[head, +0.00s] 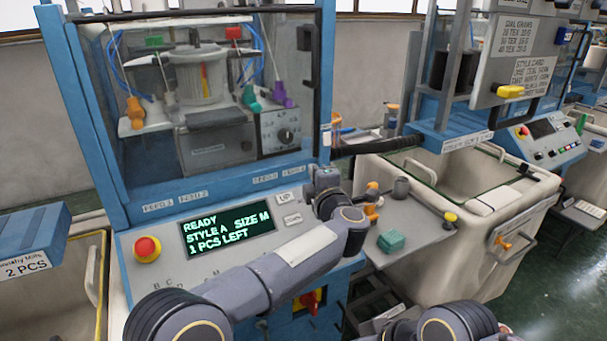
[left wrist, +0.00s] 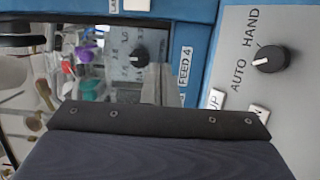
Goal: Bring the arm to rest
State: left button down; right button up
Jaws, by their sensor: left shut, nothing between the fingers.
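My left arm reaches in from the bottom of the head view across the knitting machine's control panel (head: 160,277). My left gripper (head: 326,182) is at the panel's right end, by the UP button (head: 287,197) and the button below it. It is shut with nothing held. In the left wrist view, a black knob (left wrist: 270,59) marked AUTO and HAND stands clear of the gripper, its pointer toward the AUTO side. That knob is hidden in the head view. Part of my right arm shows at the bottom right, but its gripper is out of view.
The display (head: 228,231) reads READY, STYLE A, SIZE M, 1 PCS LEFT. A red stop button (head: 147,249) is left of it. A side shelf (head: 425,220) holds a green block (head: 391,241) and small items. A cream bin (head: 470,250) stands at right.

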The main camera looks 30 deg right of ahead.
pick_arm(q)
jog(key=d+b+v, duration=0.2)
jog(key=v, duration=0.6)
jog(key=w+a+r+m+h, duration=0.5)
jog(key=a+r+m, duration=0.1)
jog(key=a+r, duration=0.6)
jog(key=s+a+f+m+g+h+p, duration=0.1)
jog(key=s+a+m+g, duration=0.15)
jog(key=a, duration=0.65)
jog(key=s+a+m+g, duration=0.1)
jog(key=a+m, duration=0.2)
jog(key=a, duration=0.5)
jog(key=s+a+f+m+g+y, duration=0.1)
jog(key=s+a+f+g, duration=0.1)
jog(key=s+a+f, duration=0.4)
jog(key=s+a+f+m+g+y, duration=0.1)
jog(key=s+a+f, duration=0.2)
jog(key=a, duration=0.5)
jog(key=s+a+f+g+y, duration=0.2)
jog(key=s+a+f, duration=0.3)
jog(key=s+f, duration=0.3)
jog(key=s+a+f+g+y, duration=0.2)
jog(key=s+a+f, duration=0.3)
jog(key=s+f, duration=0.3)
jog(key=s+g, duration=0.1)
jog(key=s, duration=0.2)
